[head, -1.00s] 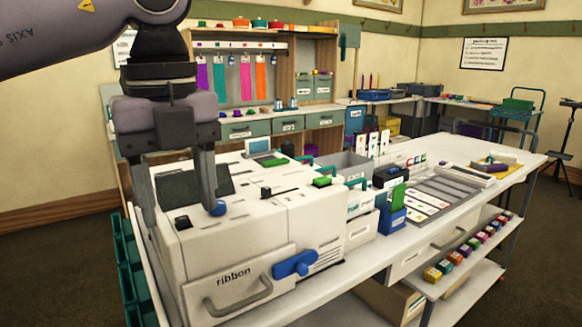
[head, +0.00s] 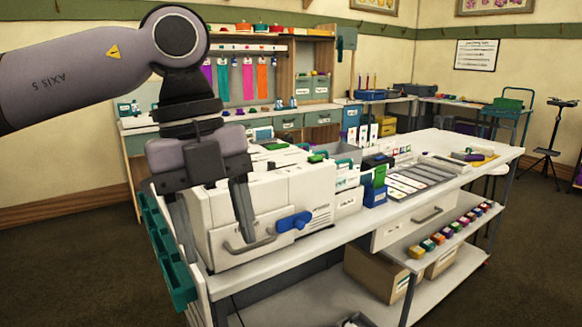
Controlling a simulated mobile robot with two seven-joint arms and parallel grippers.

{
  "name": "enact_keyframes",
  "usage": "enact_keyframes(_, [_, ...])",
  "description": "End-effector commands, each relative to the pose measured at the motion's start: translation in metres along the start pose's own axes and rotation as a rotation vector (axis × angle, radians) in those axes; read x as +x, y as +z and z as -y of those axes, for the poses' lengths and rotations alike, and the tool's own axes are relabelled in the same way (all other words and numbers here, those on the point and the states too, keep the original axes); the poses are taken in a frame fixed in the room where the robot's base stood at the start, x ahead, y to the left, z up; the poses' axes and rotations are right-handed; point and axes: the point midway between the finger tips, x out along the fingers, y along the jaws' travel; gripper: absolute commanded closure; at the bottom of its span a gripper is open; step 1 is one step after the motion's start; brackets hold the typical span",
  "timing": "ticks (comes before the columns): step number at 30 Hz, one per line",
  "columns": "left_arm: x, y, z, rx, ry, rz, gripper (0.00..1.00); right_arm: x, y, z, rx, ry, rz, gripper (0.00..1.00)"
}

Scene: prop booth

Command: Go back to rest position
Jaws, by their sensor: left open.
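My left gripper (head: 216,232) shows in the head view, its arm coming in from the left. Its two fingers point down and stand apart, with nothing seen between them. It hangs in front of the left end of a white machine (head: 272,194) with a grey handle and a blue lever (head: 294,222), and hides part of that machine. I cannot tell whether the fingers touch it. My right gripper is not in view.
The machine stands on a long white table (head: 330,236) with bins and trays. Teal bins (head: 165,255) hang at its left end. A lower shelf (head: 465,240) holds several coloured blocks. Cardboard boxes (head: 375,275) sit below.

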Motion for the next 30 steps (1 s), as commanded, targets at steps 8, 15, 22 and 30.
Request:
enact_keyframes(8, [0.055, -0.058, 0.05, 0.246, -0.235, -0.397, 0.43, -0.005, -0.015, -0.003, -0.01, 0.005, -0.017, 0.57])
enact_keyframes(15, [0.065, -0.107, 0.084, 0.347, -0.553, -0.736, 0.43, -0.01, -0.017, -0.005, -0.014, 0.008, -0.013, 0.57])
enact_keyframes(22, [0.051, -0.126, 0.106, 0.302, -0.91, -0.994, 0.43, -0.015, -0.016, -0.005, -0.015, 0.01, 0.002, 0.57])
enact_keyframes(30, [0.032, -0.1, 0.119, 0.061, -1.34, -1.17, 0.43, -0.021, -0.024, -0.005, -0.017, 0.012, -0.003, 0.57])
